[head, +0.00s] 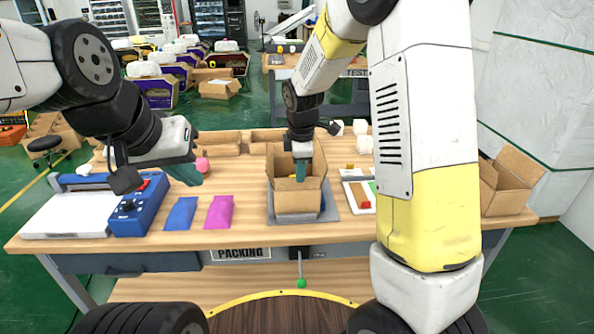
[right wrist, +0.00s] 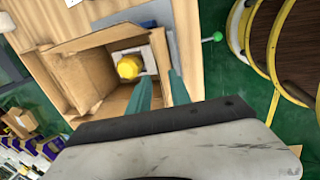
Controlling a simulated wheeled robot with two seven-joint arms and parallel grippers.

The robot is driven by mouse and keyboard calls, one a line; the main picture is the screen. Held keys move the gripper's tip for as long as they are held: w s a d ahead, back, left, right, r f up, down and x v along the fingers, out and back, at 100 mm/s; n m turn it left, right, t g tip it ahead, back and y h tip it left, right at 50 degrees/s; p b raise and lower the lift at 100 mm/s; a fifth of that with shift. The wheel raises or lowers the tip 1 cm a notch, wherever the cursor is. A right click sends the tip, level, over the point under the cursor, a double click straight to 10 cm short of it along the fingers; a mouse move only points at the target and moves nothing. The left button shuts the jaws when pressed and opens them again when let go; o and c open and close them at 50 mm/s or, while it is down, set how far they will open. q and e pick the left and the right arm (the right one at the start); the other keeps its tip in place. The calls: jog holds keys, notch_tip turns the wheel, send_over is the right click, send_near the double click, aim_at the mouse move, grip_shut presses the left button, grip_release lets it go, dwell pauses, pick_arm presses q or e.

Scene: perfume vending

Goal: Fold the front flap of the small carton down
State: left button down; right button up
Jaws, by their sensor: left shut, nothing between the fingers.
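The small carton (head: 296,203) stands on a grey mat in the middle of the table, top open with flaps raised. Its front flap (head: 285,184) appears upright, facing me. A yellow-topped item (right wrist: 129,67) is inside the carton in the right wrist view. My right gripper (head: 301,171) points down at the carton's opening. Its two teal fingers (right wrist: 161,92) are apart, by the carton's front side; whether they touch the flap is unclear. My left gripper (head: 189,172) is shut and empty, above the table left of the carton.
A blue sealing machine (head: 140,207) stands at the left. Blue (head: 181,214) and pink (head: 219,212) packets lie left of the carton. A white tray (head: 353,205) is close at its right. Another open carton (head: 508,185) stands at the table's right end.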

jog(key=shift+x, duration=1.9)
grip_shut()
